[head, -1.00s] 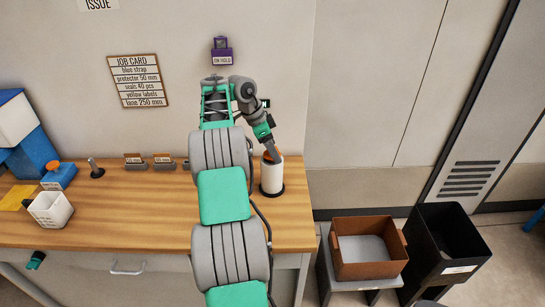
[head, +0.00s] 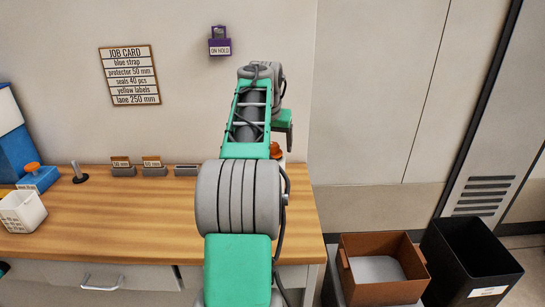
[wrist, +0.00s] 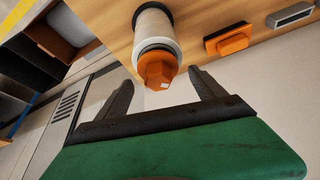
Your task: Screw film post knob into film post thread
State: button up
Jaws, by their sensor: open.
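The orange film post knob (wrist: 155,70) sits at the top end of the white film roll (wrist: 152,28) in the wrist view. In the head view the knob (head: 276,151) shows just right of my arm, which hides most of the roll. The film post thread is hidden, so I cannot tell how far the knob is screwed in. My gripper (wrist: 160,79) is open and empty. Its two dark fingers are spread on either side of the knob's end in the picture, with visible gaps and no clear contact.
An orange block (wrist: 229,41) and a grey holder (wrist: 290,15) lie on the bench beyond. A grey post (head: 78,173) and a white basket (head: 22,211) stand at the left. A brown box (head: 350,289) and a black bin (head: 466,265) stand right of the bench.

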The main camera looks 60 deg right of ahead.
jog(key=shift+s+d+f+n+t+b, duration=0.1)
jog(key=shift+f+n+t+b, duration=0.2)
jog(key=shift+f+n+b, duration=0.15)
jog(key=shift+r+n+t+p, duration=0.3)
jog(key=shift+r+n+p, duration=0.6)
jog(key=shift+p, duration=0.3)
jog(key=n+p, duration=0.2)
jog(key=p, duration=0.1)
jog(key=shift+r+t+y+p, duration=0.1)
jog(key=shift+t+y+p, duration=0.2)
jog(key=shift+y, duration=0.1)
jog(key=shift+n+p, duration=0.55)
jog(key=shift+p, duration=0.2)
jog(key=shift+w+f+n, duration=0.2)
jog(key=shift+f+n, duration=0.1)
jog(key=shift+f, duration=0.3)
grip_shut()
